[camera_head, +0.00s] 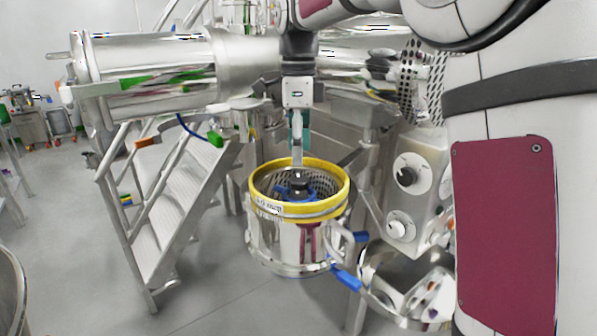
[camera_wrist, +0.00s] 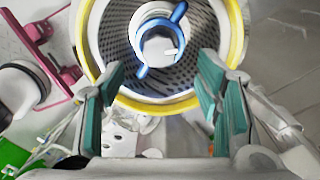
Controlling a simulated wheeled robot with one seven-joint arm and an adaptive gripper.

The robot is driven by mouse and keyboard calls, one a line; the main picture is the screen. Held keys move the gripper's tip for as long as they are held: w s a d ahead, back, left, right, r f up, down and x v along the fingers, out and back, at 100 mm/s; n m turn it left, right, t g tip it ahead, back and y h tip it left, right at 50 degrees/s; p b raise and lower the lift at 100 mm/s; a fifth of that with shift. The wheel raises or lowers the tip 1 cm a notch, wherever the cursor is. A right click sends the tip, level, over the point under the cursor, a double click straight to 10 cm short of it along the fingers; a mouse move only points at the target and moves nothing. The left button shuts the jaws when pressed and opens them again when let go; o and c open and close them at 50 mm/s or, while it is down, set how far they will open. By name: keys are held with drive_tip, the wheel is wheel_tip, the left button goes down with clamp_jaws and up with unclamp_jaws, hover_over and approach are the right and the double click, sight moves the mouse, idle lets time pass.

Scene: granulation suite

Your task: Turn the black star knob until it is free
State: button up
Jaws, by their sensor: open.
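A small dark knob-like part (camera_head: 299,187) stands at the centre of a yellow-rimmed steel drum (camera_head: 272,240) in the head view. A blue piece with arms (camera_wrist: 179,12) lies around its base. In the wrist view a pale, glare-washed round part (camera_wrist: 160,47) sits at that centre; its star shape cannot be made out. My gripper (camera_head: 299,150) hangs above the drum, pointing down. In the wrist view its teal-padded fingers (camera_wrist: 162,80) are spread apart with nothing between them. They appear nearer the drum's near rim than its centre.
The drum has a perforated inner wall (camera_wrist: 112,50). Metal stairs (camera_head: 185,200) are on the left, under a large horizontal steel cylinder (camera_head: 150,70).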

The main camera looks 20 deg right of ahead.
sight(299, 179)
drive_tip(key=shift+f+p, duration=0.4)
drive_tip(key=shift+f, duration=2.7)
drive_tip(key=c, duration=1.2)
